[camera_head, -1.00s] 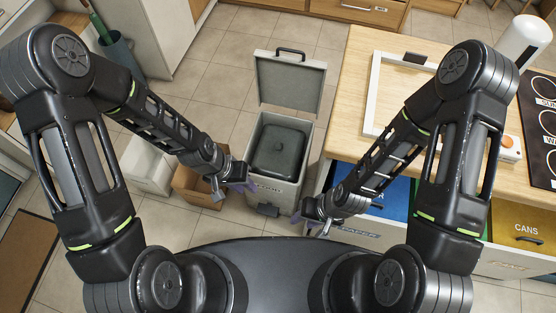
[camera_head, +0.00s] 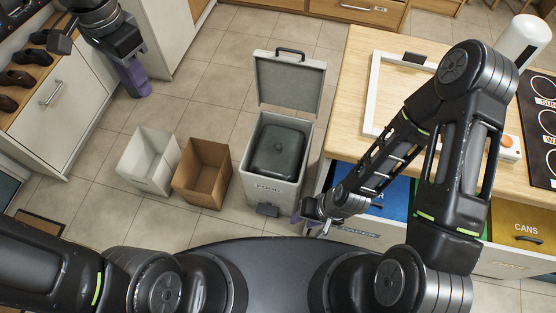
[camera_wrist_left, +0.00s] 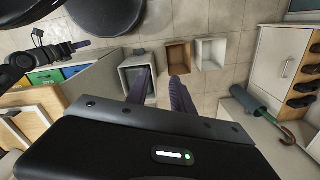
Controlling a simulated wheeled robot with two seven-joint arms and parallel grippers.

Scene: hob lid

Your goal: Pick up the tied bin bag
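The dark grey-green bin bag (camera_head: 278,151), with a small knot-like bump on top, sits inside the grey food bin (camera_head: 256,190). The bin's lid (camera_head: 290,83) stands open at the back. My left gripper (camera_head: 134,78) is raised at the upper left, well away from the bin and holding nothing. In the left wrist view its two purple fingers (camera_wrist_left: 161,92) are spread apart, and one partly covers the bin (camera_wrist_left: 127,64). My right gripper (camera_head: 320,214) is low beside the bin's front right corner, apart from the bag; its finger opening is unclear.
An open cardboard box (camera_head: 202,172) and a white box (camera_head: 149,160) stand left of the bin. The counter (camera_head: 352,75) with open sorting drawers (camera_head: 513,222) is on the right. A shoe cabinet (camera_head: 50,100) is at the left. Floor behind the boxes is clear.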

